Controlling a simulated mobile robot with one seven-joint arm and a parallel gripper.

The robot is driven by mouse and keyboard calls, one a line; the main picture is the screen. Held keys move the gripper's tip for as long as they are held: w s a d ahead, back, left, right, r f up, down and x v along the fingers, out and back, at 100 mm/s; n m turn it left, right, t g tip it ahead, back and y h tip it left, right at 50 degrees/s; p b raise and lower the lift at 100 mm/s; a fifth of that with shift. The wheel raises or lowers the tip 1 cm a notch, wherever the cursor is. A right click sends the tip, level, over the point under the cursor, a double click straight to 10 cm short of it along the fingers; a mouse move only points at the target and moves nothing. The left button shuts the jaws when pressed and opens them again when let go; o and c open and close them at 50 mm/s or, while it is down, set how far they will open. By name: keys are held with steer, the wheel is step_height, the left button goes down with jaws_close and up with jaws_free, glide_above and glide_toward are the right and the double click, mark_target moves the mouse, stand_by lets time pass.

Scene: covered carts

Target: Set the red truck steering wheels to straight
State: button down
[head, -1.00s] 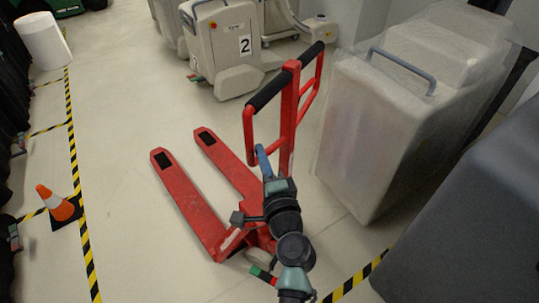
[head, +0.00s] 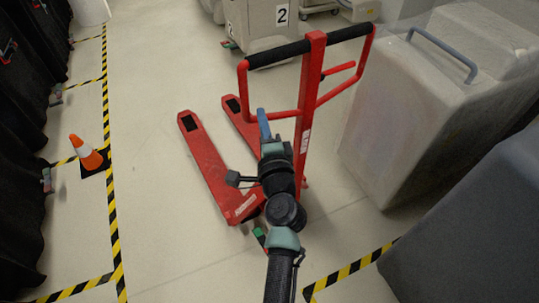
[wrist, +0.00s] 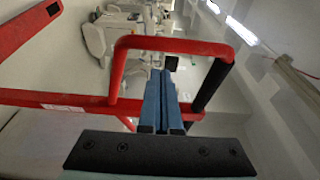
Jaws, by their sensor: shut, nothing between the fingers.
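The red pallet truck (head: 207,165) stands on the floor with its two forks pointing away and slightly left. Its upright red handle ends in a loop with a black grip bar (head: 283,52). The steering wheels at its base are hidden behind my arm. My gripper (head: 262,116), with blue fingers, is at the lower left part of the handle loop. In the wrist view, the shut fingers (wrist: 162,78) reach into the red loop (wrist: 175,44), with nothing between them. I cannot tell whether they touch the handle.
A covered cart (head: 425,120) stands close on the right, with a dark grey block (head: 470,225) nearer. A number 2 cart (head: 262,22) is behind. An orange cone (head: 86,152) and striped floor tape (head: 110,180) are left. Floor left of the forks is clear.

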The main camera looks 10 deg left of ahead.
steer(key=s, duration=1)
steer(key=d+r+n+t, duration=0.25)
steer(key=r+n, duration=0.25)
steer(key=r, duration=1)
steer(key=d+r+n+t, duration=0.25)
steer(key=r+n, duration=0.25)
steer(key=r, duration=0.9)
steer(key=s+d+r+n+t+h, duration=0.1)
steer(key=s+d+r+t+h, duration=0.1)
steer(key=r, duration=0.4)
steer(key=s+d+r+n+t+h, duration=0.1)
steer(key=s+d+r+t+h, duration=0.1)
steer(key=s+r, duration=0.3)
steer(key=s+d+r+n+t+h, duration=0.1)
steer(key=s+d+r+h, duration=0.1)
steer(key=r, duration=0.6)
steer(key=shift+s+d+r+t+h, duration=0.25)
steer(key=shift+s+d+t+h, duration=0.2)
steer(key=shift+s, duration=0.5)
